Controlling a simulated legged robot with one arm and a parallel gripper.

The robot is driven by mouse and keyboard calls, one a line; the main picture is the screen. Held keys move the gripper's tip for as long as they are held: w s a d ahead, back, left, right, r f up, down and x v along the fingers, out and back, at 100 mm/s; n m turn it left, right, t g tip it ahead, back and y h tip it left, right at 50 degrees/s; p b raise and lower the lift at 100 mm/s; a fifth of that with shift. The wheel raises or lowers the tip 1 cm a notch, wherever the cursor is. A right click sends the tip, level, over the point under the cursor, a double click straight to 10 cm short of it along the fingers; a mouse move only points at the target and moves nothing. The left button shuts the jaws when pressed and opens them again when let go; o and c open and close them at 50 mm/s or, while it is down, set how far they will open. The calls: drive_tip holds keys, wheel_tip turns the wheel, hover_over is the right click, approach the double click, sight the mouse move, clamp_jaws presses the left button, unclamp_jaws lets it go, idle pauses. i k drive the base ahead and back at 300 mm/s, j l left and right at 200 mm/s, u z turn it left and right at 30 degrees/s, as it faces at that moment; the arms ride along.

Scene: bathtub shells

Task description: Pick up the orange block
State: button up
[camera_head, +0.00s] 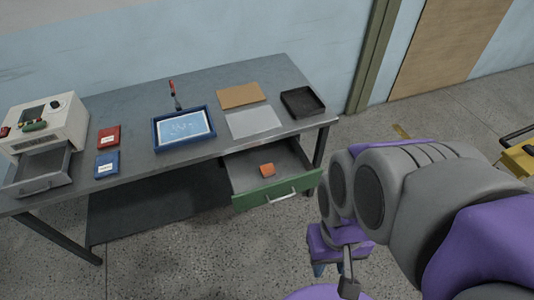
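The orange block (267,169) is small and lies inside an open drawer with a green front (272,199) and a metal handle, under the right part of the table. My gripper (320,270) hangs at the lower middle, to the right of and nearer than the drawer. It is apart from the block. Its blue tips are small and partly cut off by my arm, so whether it is open or shut is unclear.
The grey table (215,90) carries a blue-framed tray (184,142), a cardboard sheet (240,95), a black tray (302,102), red and blue packets (107,164), and a white machine (45,120) with its drawer out. The floor in front is clear. A yellow object (518,160) stands at right.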

sight(266, 171)
drive_tip(key=i+j+u, duration=0.15)
drive_tip(key=i+u, duration=0.8)
drive_tip(key=k, duration=0.1)
